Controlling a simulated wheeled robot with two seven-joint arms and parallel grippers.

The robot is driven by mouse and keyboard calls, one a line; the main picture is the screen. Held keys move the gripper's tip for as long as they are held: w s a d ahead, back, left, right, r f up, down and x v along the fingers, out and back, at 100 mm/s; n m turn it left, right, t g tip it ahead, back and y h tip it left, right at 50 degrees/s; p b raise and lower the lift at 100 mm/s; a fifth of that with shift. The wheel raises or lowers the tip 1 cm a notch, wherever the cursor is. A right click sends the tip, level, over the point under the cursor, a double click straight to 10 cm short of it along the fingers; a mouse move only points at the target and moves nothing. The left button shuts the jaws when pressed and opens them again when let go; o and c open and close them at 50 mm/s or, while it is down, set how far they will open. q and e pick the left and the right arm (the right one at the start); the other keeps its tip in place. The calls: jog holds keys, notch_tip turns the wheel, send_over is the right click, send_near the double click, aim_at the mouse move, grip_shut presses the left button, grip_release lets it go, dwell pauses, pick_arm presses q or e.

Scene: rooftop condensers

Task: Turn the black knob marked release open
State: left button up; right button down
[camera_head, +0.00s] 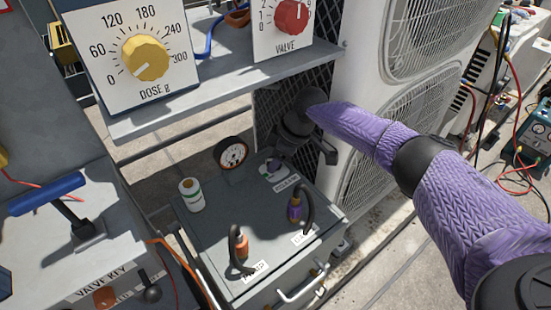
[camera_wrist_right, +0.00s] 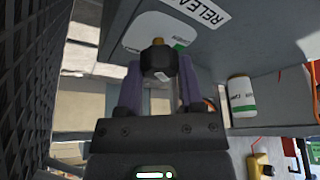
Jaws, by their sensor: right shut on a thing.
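The black knob (camera_wrist_right: 158,62) shows in the right wrist view between the two purple fingers of my right gripper (camera_wrist_right: 160,85). It has a brass-coloured stem, and a white and green plate lies behind it. A label starting "RELEA" (camera_wrist_right: 205,12) is next to it. In the head view my right gripper (camera_head: 273,168) reaches down to the back of the grey box (camera_head: 215,235), by a white label (camera_head: 287,183). The knob is mostly hidden there by my gripper. The right gripper is shut on the knob. My left gripper is not in view.
A pressure gauge (camera_head: 231,152) and a white canister (camera_head: 191,195) stand left of my right gripper. A shelf with a yellow dial (camera_head: 145,58) and a red knob (camera_head: 291,16) is above. White condensers (camera_head: 385,110) stand at right.

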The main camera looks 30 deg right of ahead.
jog(key=shift+c, duration=1.1)
grip_release()
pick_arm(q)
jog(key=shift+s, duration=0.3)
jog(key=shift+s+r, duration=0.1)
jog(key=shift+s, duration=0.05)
